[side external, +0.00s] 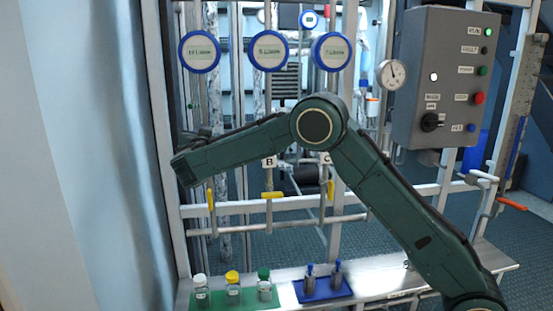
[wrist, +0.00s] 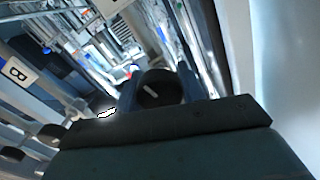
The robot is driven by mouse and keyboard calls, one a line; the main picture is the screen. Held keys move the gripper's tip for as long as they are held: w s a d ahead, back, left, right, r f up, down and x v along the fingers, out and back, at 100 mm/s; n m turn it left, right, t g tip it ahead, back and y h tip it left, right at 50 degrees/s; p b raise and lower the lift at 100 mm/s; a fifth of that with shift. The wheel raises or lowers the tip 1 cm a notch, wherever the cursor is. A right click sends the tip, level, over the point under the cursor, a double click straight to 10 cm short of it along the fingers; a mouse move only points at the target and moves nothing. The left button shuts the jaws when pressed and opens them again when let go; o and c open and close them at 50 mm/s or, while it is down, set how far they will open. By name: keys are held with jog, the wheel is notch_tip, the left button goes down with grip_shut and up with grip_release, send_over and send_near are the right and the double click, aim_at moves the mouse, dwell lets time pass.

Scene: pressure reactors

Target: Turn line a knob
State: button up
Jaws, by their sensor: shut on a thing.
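The line a knob (wrist: 162,92) is a round black knob with a short white mark, at the middle of the wrist view. My gripper (wrist: 158,84) has its two fingers on either side of the knob and is shut on it. The mark looks tilted in this view. In the side external view, my arm's end is at the left of the frame, and it hides the knob and my fingers. The label B shows to the left in the wrist view (wrist: 15,71), and the labels B (side external: 269,162) and C (side external: 326,158) show right of my arm's end in the side external view.
Yellow-handled valves (side external: 274,195) hang below the labels. Round blue-rimmed displays (side external: 269,51) are above. A grey control box (side external: 436,80) and a gauge (side external: 391,73) stand right. Capped bottles (side external: 233,291) and a blue tray (side external: 322,292) sit on the lower shelf.

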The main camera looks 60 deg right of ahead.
jog(key=shift+n, duration=3.2)
jog(key=o, duration=1)
jog(key=shift+c, duration=0.2)
jog(key=shift+a, duration=0.15)
jog(key=v, duration=1.3)
jog(key=shift+s+a, duration=0.2)
jog(key=shift+s, duration=0.05)
